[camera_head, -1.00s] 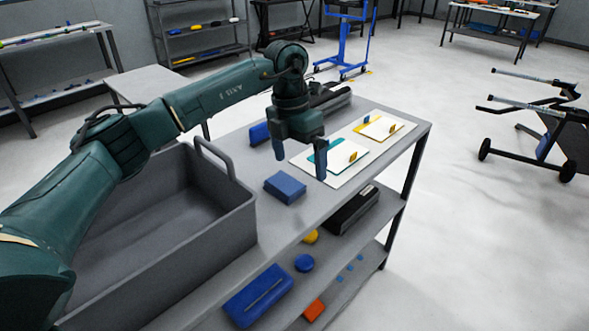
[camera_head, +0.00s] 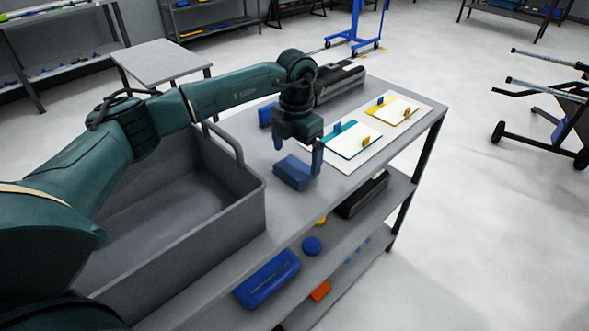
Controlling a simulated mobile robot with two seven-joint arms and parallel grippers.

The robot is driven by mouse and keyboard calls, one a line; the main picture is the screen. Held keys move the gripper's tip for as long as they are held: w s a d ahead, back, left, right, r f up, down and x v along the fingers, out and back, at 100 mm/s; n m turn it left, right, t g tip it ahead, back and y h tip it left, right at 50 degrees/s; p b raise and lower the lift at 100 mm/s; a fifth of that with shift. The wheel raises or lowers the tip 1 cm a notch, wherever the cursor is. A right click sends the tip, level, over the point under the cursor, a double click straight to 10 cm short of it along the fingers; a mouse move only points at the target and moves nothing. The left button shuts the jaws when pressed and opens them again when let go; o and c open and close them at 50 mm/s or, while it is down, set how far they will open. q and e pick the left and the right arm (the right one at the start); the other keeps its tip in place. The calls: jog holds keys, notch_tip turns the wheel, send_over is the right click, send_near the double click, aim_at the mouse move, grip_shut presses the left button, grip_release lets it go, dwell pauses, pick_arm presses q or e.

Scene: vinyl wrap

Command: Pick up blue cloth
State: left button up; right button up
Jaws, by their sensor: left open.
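The blue cloth (camera_head: 292,173) is a folded block lying on the grey top of the cart (camera_head: 236,145), to the right of the grey bin. My left gripper (camera_head: 298,158) points down right over the cloth. Its jaws are open, with one finger (camera_head: 317,160) at the cloth's right side and the other near its far left edge. I cannot tell whether the fingers touch the cloth. My right gripper is not in view.
A grey bin (camera_head: 252,205) stands left of the cloth under my left arm. White boards (camera_head: 352,140) with teal and yellow parts lie right of the gripper. A small blue object (camera_head: 265,115) sits behind. Lower shelves hold a blue case (camera_head: 267,279).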

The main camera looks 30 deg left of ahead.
aim_at(294, 167)
pick_arm(q)
jog(key=f, duration=0.4)
jog(key=shift+a+p, duration=0.2)
jog(key=shift+p, duration=0.1)
jog(key=shift+c, duration=0.4)
jog(key=c, duration=0.8)
